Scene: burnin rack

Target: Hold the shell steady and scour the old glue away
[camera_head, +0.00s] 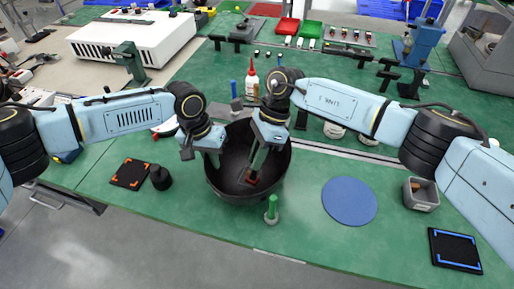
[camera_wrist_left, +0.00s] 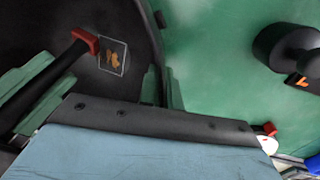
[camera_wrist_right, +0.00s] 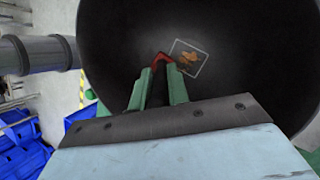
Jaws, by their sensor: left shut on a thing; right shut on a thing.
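The shell (camera_head: 236,188) is a large black bowl standing on the green bench. My left gripper (camera_head: 203,150) is shut on its left rim; in the left wrist view the green fingers (camera_wrist_left: 163,88) straddle the wall. My right gripper (camera_head: 262,160) is inside the bowl, shut on a dark-handled scouring tool with a red end (camera_head: 252,180). In the right wrist view the red end (camera_wrist_right: 163,60) is just left of the old glue (camera_wrist_right: 187,57), an orange-brown patch inside a thin pale square. The glue also shows in the left wrist view (camera_wrist_left: 113,58). Whether the tool touches the wall is unclear.
A green-topped peg (camera_head: 271,208) stands close in front of the bowl. A blue round mat (camera_head: 349,200) and a grey bin (camera_head: 421,196) are right. A black knob-shaped object (camera_head: 160,177) and an orange-cornered pad (camera_head: 131,173) are left. A red-tipped bottle (camera_head: 252,84) stands behind.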

